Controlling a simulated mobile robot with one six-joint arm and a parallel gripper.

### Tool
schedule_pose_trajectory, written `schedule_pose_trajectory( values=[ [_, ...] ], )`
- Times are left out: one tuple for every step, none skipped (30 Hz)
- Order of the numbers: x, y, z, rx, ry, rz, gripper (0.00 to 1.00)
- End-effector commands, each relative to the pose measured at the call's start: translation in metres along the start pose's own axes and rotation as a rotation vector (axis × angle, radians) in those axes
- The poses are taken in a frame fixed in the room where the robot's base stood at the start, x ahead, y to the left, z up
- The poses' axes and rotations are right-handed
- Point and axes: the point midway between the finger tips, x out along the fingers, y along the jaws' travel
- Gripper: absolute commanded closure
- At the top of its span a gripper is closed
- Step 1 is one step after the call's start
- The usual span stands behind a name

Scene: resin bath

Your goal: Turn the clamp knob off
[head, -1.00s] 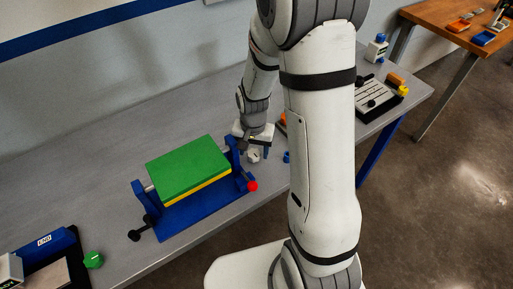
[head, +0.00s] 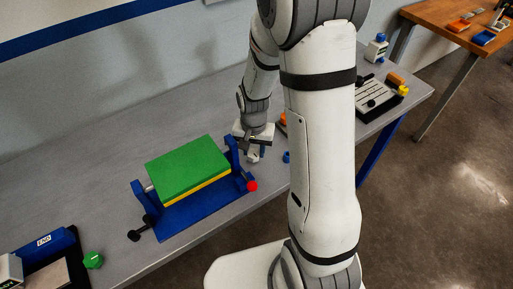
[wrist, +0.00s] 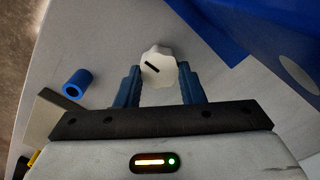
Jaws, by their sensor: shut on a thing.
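The white clamp knob (wrist: 160,79) carries a short black mark, which lies at a slant in the wrist view. It also shows small and partly covered in the head view (head: 253,157), at the right end of the blue fixture (head: 205,212). My gripper (wrist: 158,72) has its blue fingers on either side of the knob and is shut on it. In the head view my gripper (head: 254,152) reaches down beside the fixture's right upright.
A green and yellow block (head: 188,167) sits in the fixture. A red ball (head: 252,186) is at its front right and a black knob (head: 134,236) at its left. The bench (head: 85,150) behind is clear.

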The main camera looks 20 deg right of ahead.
Motion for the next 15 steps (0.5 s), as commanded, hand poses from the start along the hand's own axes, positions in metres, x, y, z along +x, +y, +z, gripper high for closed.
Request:
schedule_pose_trajectory(
  values=[
    [0.0008,0.0001,0.0013,-0.011,-0.003,0.002,0.88],
    [0.0009,-0.0002,0.0015,-0.020,-0.003,0.002,0.88],
    [0.0011,-0.0005,0.0017,-0.035,-0.003,0.002,0.88],
    [0.0013,-0.0007,0.0018,-0.048,-0.003,0.002,0.88],
    [0.0015,-0.0008,0.0019,-0.063,-0.003,0.002,0.88],
    [0.0017,-0.0010,0.0021,-0.085,-0.003,0.002,0.88],
    [0.0019,-0.0011,0.0022,-0.104,-0.004,0.001,0.88],
    [0.0021,-0.0012,0.0024,-0.124,-0.004,0.001,0.88],
    [0.0024,-0.0012,0.0026,-0.153,-0.005,0.002,0.88],
    [0.0026,-0.0012,0.0028,-0.177,-0.005,0.002,0.88],
    [0.0028,-0.0012,0.0030,-0.203,-0.006,0.002,0.88],
    [0.0029,-0.0012,0.0031,-0.238,-0.006,0.002,0.88],
    [0.0029,-0.0013,0.0032,-0.265,-0.006,0.002,0.88],
    [0.0029,-0.0013,0.0032,-0.293,-0.006,0.002,0.88],
    [0.0029,-0.0013,0.0032,-0.331,-0.006,0.001,0.88]
  ],
)
